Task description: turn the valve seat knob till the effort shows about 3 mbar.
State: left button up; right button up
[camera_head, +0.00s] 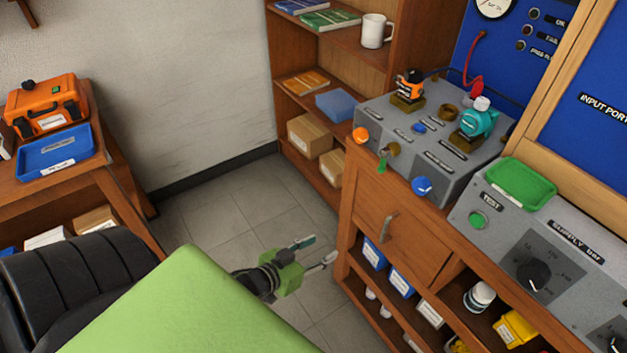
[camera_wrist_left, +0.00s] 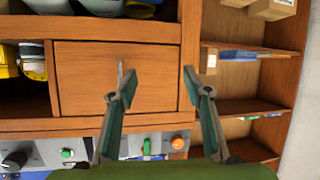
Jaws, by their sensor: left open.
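A grey testbench panel (camera_head: 436,160) carries an orange knob (camera_head: 361,135), a large blue knob (camera_head: 421,187), a green-handled lever (camera_head: 383,161) and a small blue knob (camera_head: 418,127). Their labels are too small to read, so I cannot tell which is the valve seat knob. A round gauge (camera_head: 494,6) is cut off at the top edge; no effort reading is legible. My left gripper (camera_head: 318,250) is open and empty, low in front of the cabinet, apart from the panel. In the left wrist view its fingers (camera_wrist_left: 159,82) are spread before the drawer, and the orange knob (camera_wrist_left: 178,143) shows below.
A wooden drawer (camera_head: 392,210) with a metal handle is under the panel. Orange (camera_head: 409,84) and teal (camera_head: 478,122) regulators stand on the panel. A green tray (camera_head: 520,183) and a black supply dial (camera_head: 533,274) are to the right. Floor (camera_head: 215,215) left of the cabinet is clear.

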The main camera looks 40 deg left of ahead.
pick_arm(q)
jog(key=shift+s+a+f, duration=0.15)
jog(key=shift+f, duration=0.3)
jog(key=shift+s+a+f, duration=0.1)
jog(key=shift+f, duration=0.3)
jog(key=s+f+g+y, duration=0.1)
jog(key=s+f+g, duration=0.1)
jog(key=s+f, duration=0.35)
jog(key=s+f+g, duration=0.2)
jog(key=s+f, duration=0.1)
jog(key=f, duration=0.6)
jog(key=s+f+g+y, duration=0.1)
jog(key=s+f+g, duration=0.1)
jog(key=s+f, duration=0.35)
jog(key=s+d+f+m+g, duration=0.1)
jog(key=s+d+f+g, duration=0.2)
jog(key=s+f, duration=0.4)
jog(key=s+d+f+m+g, duration=0.1)
jog(key=s+d+f+g, duration=0.2)
jog(key=s+f, duration=0.5)
jog(key=s, duration=0.7)
jog(key=shift+d, duration=0.2)
jog(key=shift+w, duration=0.15)
